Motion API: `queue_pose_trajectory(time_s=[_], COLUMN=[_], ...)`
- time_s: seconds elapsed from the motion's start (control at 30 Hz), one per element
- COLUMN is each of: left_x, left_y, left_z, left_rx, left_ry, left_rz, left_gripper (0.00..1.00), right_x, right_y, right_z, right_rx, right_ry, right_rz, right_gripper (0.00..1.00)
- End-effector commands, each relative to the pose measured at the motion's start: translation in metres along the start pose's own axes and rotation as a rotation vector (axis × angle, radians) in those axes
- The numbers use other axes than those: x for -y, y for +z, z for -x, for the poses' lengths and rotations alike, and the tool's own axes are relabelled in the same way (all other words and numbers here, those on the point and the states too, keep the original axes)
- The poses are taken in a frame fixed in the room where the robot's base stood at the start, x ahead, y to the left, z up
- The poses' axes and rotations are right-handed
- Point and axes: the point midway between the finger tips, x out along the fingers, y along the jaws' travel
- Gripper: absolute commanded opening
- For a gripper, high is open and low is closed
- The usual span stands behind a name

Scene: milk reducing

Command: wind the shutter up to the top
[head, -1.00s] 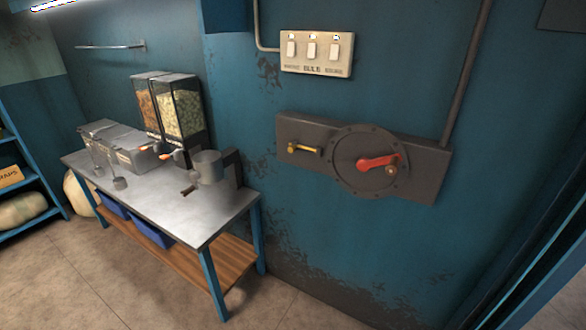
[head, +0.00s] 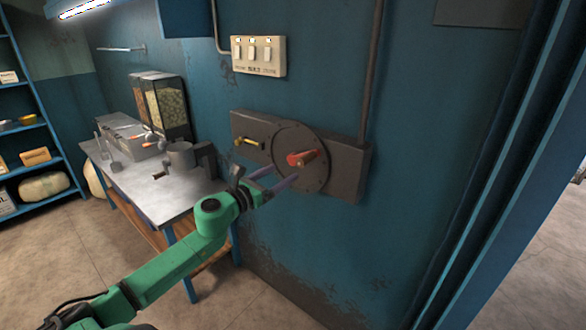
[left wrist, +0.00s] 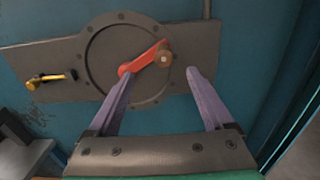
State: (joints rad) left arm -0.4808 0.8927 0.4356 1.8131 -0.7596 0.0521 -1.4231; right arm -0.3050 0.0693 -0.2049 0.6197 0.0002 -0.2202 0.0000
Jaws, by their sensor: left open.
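A red crank (head: 301,158) with a brown knob sits on a round grey disc (head: 317,183) on a wall plate. In the left wrist view the crank (left wrist: 143,60) slants up to the right, its knob (left wrist: 164,58) at the upper end. My left gripper (head: 284,176) is open and empty just below and in front of the crank. In the left wrist view its purple fingers (left wrist: 156,78) point at the disc, one on each side of the crank. The shutter is not recognisable here.
A metal table (head: 150,193) with dispensers (head: 160,103) and a grey pot (head: 181,155) stands left of the plate. A switch panel (head: 258,56) is above.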

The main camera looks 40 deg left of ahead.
Motion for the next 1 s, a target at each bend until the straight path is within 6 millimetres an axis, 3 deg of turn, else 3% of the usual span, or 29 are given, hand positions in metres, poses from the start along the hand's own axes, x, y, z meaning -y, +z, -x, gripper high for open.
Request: queue_pose_trajectory(time_s=[0.57,0.77,1.0], left_x=[-0.003,-0.003,-0.002], left_y=[-0.003,0.0,-0.001], left_z=[-0.086,-0.105,-0.109], left_rx=[0.005,0.001,-0.002], left_ry=[0.006,0.005,0.003], left_rz=[-0.001,0.007,0.005], left_gripper=[0.85,0.85,0.85], right_x=[-0.012,-0.012,-0.011], right_y=[0.004,0.003,0.002], right_z=[-0.052,-0.045,-0.045], right_rx=[-0.001,-0.002,-0.003], right_ry=[0.017,0.016,0.015], right_rz=[-0.001,-0.001,0.0], right_gripper=[0.5,0.5,0.5])
